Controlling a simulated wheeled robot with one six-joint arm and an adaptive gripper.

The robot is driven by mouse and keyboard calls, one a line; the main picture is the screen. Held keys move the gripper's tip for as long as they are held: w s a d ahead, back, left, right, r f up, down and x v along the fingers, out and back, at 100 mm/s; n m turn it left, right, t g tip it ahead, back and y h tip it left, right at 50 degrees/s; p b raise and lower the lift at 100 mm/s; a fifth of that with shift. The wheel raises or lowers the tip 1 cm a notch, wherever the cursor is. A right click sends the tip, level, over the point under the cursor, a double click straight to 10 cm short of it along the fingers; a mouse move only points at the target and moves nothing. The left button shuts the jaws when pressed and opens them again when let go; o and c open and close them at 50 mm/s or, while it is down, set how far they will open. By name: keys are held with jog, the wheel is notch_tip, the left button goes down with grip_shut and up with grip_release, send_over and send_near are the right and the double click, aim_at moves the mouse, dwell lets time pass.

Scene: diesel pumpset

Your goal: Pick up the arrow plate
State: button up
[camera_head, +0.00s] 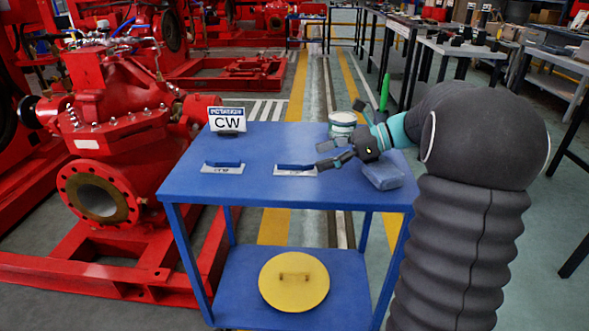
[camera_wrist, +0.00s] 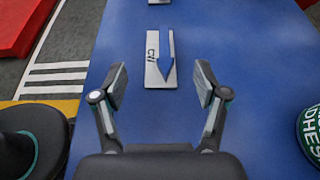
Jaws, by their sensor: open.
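Two small pale plates, each with a blue arrow, lie flat on the blue table. The nearer arrow plate (camera_head: 284,173) lies by my gripper; the other plate (camera_head: 219,170) is further left. In the wrist view the nearer arrow plate (camera_wrist: 153,72) shows dark lettering, too small to read surely, beside its arrow. My gripper (camera_head: 322,156) is open and empty, just right of the nearer plate. In the wrist view my gripper (camera_wrist: 160,78) has its fingertips apart, with the plate's near end ahead and between them. The far plate (camera_wrist: 158,2) is cut off at the top edge.
On the blue table (camera_head: 260,145) stand a "CW" sign (camera_head: 227,119) and an adhesive can (camera_head: 342,118). A blue-grey folded item (camera_head: 383,176) lies at the right. A yellow disc (camera_head: 294,284) lies on the lower shelf. A red pump (camera_head: 105,140) stands left.

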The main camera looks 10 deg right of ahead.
aim_at(296, 165)
jog(key=shift+x, duration=3.55)
jog(key=c, duration=1.2)
